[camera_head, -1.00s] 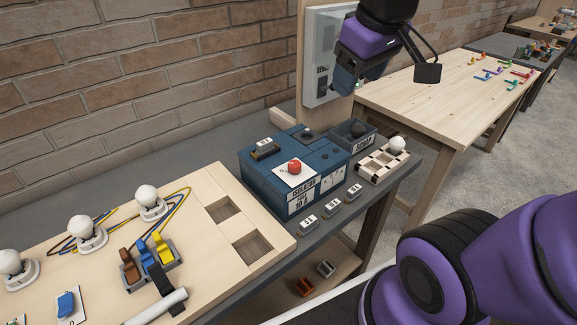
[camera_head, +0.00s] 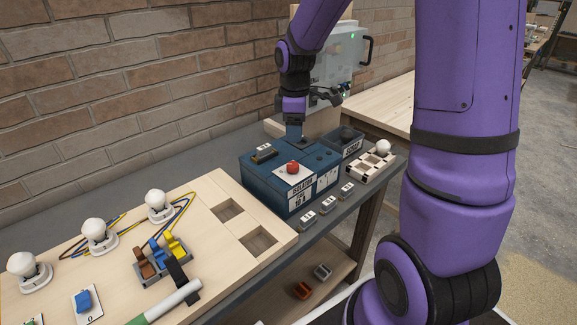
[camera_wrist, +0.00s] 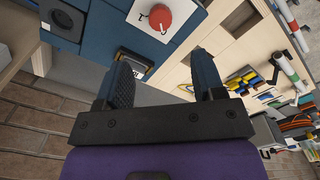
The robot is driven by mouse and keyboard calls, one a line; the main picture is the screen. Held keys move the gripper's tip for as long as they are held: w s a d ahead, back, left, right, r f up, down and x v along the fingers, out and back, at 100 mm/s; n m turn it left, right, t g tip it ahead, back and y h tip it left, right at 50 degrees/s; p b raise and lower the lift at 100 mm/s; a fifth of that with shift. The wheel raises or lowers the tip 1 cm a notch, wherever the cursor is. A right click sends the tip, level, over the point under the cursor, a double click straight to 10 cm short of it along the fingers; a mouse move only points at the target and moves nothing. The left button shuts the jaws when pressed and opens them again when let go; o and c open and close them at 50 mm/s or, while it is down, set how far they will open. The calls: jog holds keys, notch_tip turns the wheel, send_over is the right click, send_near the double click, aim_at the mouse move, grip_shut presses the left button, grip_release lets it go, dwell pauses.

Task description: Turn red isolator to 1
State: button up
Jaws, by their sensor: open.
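The red isolator knob (camera_head: 293,167) sits on a white plate (camera_head: 284,177) on top of the blue box (camera_head: 265,185), whose front label reads ISOLATOR. The wrist view shows the round red knob (camera_wrist: 160,17) at the top edge, with marks on the white plate (camera_wrist: 140,15); I cannot read its setting. My gripper (camera_head: 295,135) points down at the back of the blue box, apart from the knob. In the wrist view my gripper (camera_wrist: 165,75) has its two dark fingers wide apart with nothing between them. The knob lies beyond the fingertips.
A small labelled block (camera_head: 263,152) stands on the blue box left of the knob. A grey bin (camera_head: 347,142) and a tray with a white bulb (camera_head: 383,147) are to the right. A wooden board (camera_head: 200,265) with bulbs lies left. The brick wall is close behind.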

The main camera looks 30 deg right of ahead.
aim_at(293, 164)
notch_tip(293, 164, down, 11)
dwell(0.6)
jog(key=c, duration=0.9)
